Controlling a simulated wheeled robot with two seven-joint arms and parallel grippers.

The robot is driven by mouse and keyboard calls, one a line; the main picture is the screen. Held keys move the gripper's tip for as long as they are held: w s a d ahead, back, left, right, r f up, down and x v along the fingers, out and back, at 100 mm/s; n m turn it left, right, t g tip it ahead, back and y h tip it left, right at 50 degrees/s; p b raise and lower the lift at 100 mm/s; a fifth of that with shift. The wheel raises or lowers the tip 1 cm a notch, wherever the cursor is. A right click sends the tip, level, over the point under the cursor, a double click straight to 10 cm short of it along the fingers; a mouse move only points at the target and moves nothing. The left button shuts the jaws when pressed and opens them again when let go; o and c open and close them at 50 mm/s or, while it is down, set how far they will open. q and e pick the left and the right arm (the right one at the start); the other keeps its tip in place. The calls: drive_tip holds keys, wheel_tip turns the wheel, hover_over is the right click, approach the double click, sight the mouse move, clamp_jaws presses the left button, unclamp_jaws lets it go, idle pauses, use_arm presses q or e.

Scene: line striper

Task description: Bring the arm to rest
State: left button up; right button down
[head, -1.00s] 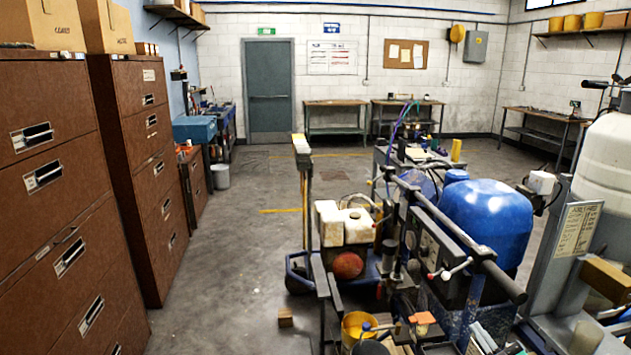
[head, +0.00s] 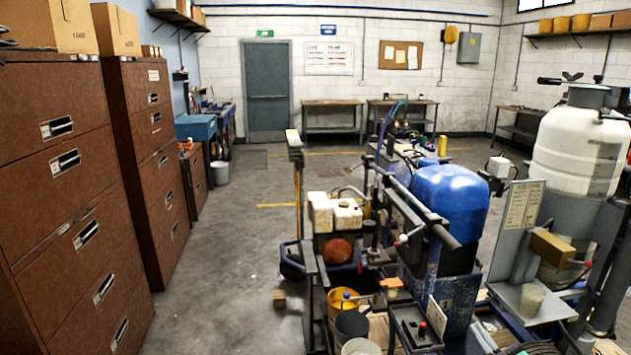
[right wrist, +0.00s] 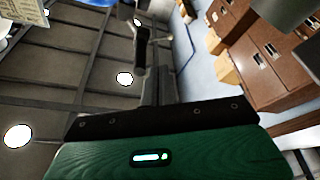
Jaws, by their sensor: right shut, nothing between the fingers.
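My right gripper (right wrist: 145,38) shows in the right wrist view. Its green body with a small lit slot fills the bottom, with a black bolted plate above it. Its dark fingers reach up the middle, shut and empty. Past them are the dark ceiling with round lights, and the brown cabinets at a tilt. In the head view I cannot clearly make out the right gripper. My left gripper is not in view.
The line striper with its blue tank (head: 448,205) stands right of the middle. A white tank (head: 580,150) stands at the right. Brown drawer cabinets (head: 60,200) line the left side. Bare floor (head: 225,260) lies between. A small wooden block (head: 279,299) is on it.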

drive_tip(key=s+d+f+m+g+h, duration=0.1)
drive_tip(key=s+d+f+g+h, duration=0.35)
drive_tip(key=f, duration=0.65)
drive_tip(key=s+d+f+m+g+h, duration=0.1)
drive_tip(key=s+d+f+m, duration=0.1)
drive_tip(key=s+d+f, duration=0.65)
drive_tip(key=s+d+f+m+g+h, duration=0.1)
drive_tip(key=s+d+f+g+h, duration=0.3)
drive_tip(key=f, duration=0.9)
drive_tip(key=s+d+f+m+g+h, duration=0.15)
drive_tip(key=s+d+f, duration=0.25)
drive_tip(key=s+f, duration=0.4)
drive_tip(key=s+d+f+n+g, duration=0.1)
drive_tip(key=s+d+f+g, duration=0.2)
drive_tip(key=s+d+f, duration=0.5)
drive_tip(key=s+d+f+g+h, duration=0.15)
drive_tip(key=s+g, duration=0.35)
drive_tip(key=s, duration=1.7)
drive_tip(key=a+f+m+y, duration=0.1)
drive_tip(key=a+f, duration=0.3)
drive_tip(key=a, duration=1)
drive_tip(key=s+a+f+m+y, duration=0.1)
drive_tip(key=a+f+y, duration=0.2)
drive_tip(key=a, duration=1.2)
drive_tip(key=s+a+f+m+y, duration=0.1)
drive_tip(key=a+f, duration=0.4)
drive_tip(key=a, duration=0.9)
drive_tip(key=shift+s+a+f+y, duration=0.2)
drive_tip(key=shift+s+a+y, duration=0.05)
drive_tip(key=shift+y, duration=0.2)
